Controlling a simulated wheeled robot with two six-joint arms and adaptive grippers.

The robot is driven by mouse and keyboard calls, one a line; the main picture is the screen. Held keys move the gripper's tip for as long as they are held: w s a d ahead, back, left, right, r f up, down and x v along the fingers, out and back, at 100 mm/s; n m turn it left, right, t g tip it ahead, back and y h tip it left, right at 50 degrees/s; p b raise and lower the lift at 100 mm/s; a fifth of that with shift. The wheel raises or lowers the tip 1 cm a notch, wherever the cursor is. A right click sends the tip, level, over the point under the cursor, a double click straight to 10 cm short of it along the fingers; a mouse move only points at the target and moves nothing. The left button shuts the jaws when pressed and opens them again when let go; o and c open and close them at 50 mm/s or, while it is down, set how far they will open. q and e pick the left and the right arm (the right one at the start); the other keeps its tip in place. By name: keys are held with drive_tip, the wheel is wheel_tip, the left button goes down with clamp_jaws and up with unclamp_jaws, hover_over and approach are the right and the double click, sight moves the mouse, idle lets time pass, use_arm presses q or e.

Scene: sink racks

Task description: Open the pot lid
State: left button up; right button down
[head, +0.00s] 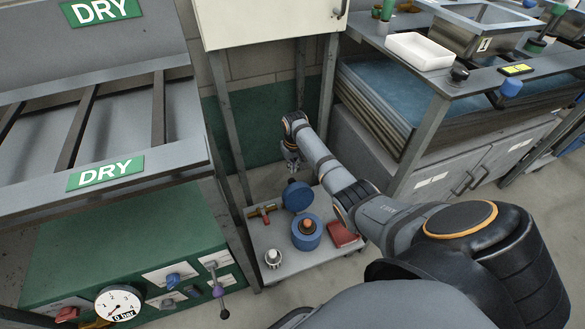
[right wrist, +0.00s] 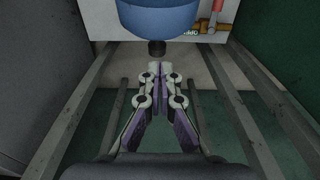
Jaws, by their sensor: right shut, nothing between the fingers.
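The blue pot (head: 306,243) stands on a low grey platform, with an orange-topped object (head: 307,226) showing in its middle. The round blue lid (head: 297,197) stands raised at the pot's far side, its dark knob facing away from the pot. In the right wrist view the lid (right wrist: 158,18) fills the top middle, and its knob (right wrist: 157,48) points toward my fingers. My right gripper (head: 292,165) is behind the lid, shut and empty. Its fingertips (right wrist: 160,68) are close to the knob; I cannot tell if they touch. My left gripper is out of view.
The platform (head: 285,277) also holds a brass fitting with a red handle (head: 265,215), a small white-and-dark item (head: 273,258) and a red box (head: 342,235). Frame posts flank my right arm. A green panel with a gauge (head: 118,303) stands left, a sink unit right.

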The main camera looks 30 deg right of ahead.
drive_tip(key=b, duration=0.2)
hover_over(296, 193)
drive_tip(key=w, duration=0.3)
wheel_tip(296, 193, down, 6)
drive_tip(key=shift+r, duration=0.2)
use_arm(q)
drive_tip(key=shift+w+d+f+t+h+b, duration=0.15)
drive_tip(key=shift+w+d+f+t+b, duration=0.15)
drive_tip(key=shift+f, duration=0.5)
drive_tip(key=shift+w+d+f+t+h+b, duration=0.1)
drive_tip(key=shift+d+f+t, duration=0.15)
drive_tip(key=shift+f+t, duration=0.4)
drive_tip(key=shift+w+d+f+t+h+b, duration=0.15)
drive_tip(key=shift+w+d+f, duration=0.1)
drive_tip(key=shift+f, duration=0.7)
use_arm(e)
drive_tip(key=shift+w+d+f, duration=0.1)
drive_tip(key=shift+f, duration=0.6)
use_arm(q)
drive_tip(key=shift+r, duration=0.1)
